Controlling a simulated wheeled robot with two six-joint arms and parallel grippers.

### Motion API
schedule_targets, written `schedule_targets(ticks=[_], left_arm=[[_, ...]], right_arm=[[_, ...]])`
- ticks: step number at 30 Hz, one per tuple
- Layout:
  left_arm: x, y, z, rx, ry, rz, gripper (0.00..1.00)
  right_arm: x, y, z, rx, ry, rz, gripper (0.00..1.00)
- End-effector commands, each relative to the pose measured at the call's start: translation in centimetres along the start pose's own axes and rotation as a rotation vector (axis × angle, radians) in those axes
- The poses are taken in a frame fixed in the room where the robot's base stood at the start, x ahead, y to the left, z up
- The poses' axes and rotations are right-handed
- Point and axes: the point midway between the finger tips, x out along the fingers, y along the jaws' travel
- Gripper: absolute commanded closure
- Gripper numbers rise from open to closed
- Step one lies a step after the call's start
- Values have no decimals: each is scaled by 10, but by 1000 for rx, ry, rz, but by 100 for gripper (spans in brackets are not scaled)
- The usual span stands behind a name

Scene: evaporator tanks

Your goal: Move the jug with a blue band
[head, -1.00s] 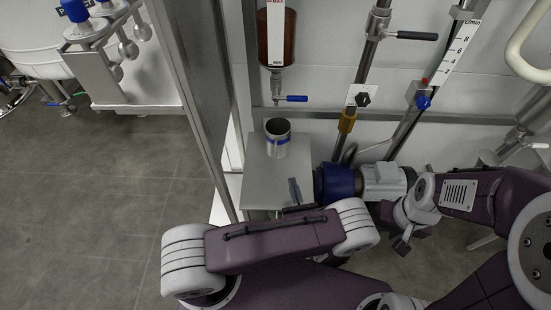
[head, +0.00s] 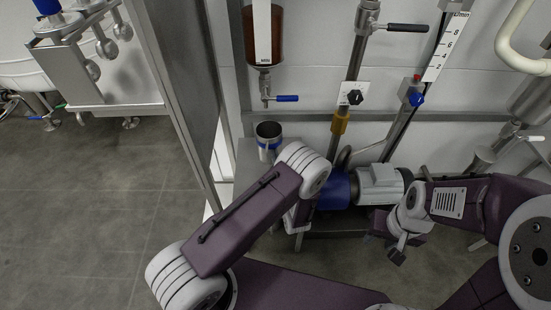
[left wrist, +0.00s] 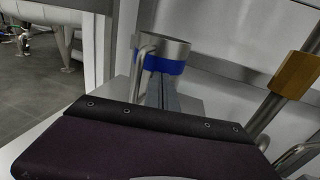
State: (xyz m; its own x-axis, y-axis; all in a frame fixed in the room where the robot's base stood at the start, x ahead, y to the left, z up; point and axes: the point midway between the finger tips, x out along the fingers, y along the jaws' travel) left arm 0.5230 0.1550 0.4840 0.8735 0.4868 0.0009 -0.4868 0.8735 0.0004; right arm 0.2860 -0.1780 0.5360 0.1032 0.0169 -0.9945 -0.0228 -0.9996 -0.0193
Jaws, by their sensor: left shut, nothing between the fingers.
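The steel jug with a blue band (head: 268,136) stands upright on a small steel table (head: 246,158). My left arm covers part of the table in the head view. In the left wrist view the jug (left wrist: 174,50) stands just beyond my left gripper (left wrist: 162,82), its handle (left wrist: 140,70) on the near left side. The left fingers are shut and empty, pointing toward the jug. Whether they touch it is unclear. In the head view the left gripper is hidden behind my arm. My right gripper (head: 397,252) hangs low at the right, away from the jug; its opening is unclear.
A blue and grey motor (head: 375,185) is right of the table. Above the jug hangs a brown sight vessel (head: 264,40) with a blue-handled valve (head: 285,98). A steel post (head: 180,80) stands at left. The left floor is clear.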

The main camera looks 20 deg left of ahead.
Motion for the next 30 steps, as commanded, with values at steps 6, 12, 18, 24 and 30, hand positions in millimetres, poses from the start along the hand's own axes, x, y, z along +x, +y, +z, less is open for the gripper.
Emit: schedule_targets(ticks=[6, 12, 18, 24, 30], left_arm=[[0, 0, 0, 0, 0, 0, 100], [18, 1, 0, -3, 2, 5, 100], [37, 1, 0, 0, 1, 1, 100], [37, 0, 0, 0, 1, 0, 100], [36, -2, 0, 0, 1, 0, 100]], right_arm=[[0, 0, 0, 0, 0, 0, 61], [0, 0, 0, 0, 0, 0, 61], [0, 0, 0, 0, 0, 0, 61], [0, 0, 0, 0, 0, 0, 61], [0, 0, 0, 0, 0, 0, 61]])
